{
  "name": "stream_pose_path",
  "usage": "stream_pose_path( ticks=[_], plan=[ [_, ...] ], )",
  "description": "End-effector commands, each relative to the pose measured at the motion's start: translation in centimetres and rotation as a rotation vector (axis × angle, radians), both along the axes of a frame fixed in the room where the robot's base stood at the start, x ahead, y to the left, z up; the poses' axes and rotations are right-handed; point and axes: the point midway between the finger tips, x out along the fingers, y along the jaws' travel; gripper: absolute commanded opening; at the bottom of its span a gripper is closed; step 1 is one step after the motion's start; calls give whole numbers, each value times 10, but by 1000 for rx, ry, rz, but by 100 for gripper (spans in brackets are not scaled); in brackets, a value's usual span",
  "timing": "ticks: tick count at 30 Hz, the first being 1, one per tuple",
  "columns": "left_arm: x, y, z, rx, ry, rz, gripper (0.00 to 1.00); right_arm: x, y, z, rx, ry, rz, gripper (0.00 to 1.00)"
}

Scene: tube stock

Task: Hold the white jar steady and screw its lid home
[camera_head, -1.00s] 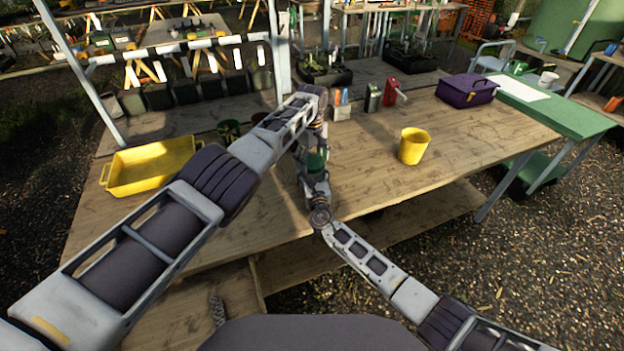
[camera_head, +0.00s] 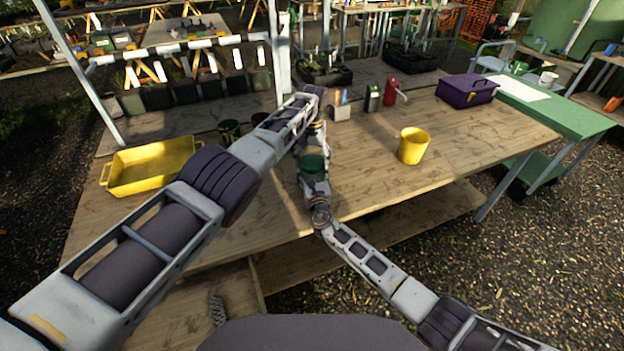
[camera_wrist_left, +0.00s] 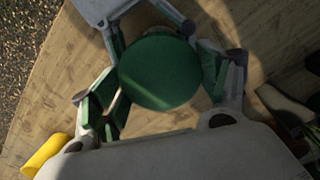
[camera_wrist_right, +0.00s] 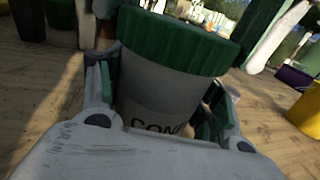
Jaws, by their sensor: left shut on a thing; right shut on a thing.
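The white jar (camera_wrist_right: 165,92) stands upright in the right wrist view, dark lettering on its front. Its ridged green lid (camera_wrist_right: 178,40) sits on top, with no clear gap between them. The lid also shows from above in the left wrist view (camera_wrist_left: 160,72) and in the head view (camera_head: 313,164). My left gripper (camera_wrist_left: 157,84) is shut on the lid from above, one finger on each side. My right gripper (camera_wrist_right: 160,104) is shut around the jar's body below the lid. The jar's threads are hidden under the lid, and its base is hidden by my right gripper.
The wooden bench (camera_head: 370,185) has free room to the right. A yellow cup (camera_head: 413,147) stands there, and a yellow tray (camera_head: 150,170) lies at left. A red bottle (camera_head: 390,91), a small holder (camera_head: 341,112) and a purple box (camera_head: 466,90) stand at the back.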

Motion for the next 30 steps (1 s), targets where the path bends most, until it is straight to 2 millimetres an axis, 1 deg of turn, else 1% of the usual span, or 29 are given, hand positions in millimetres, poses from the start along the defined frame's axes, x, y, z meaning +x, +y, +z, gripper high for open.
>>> stream_pose_path(
  ticks=[30],
  plan=[
    [1, 1, -1, 0, -1, -826, 47, 0, 0, 0, 1, 0, 0, 0]
  ],
)
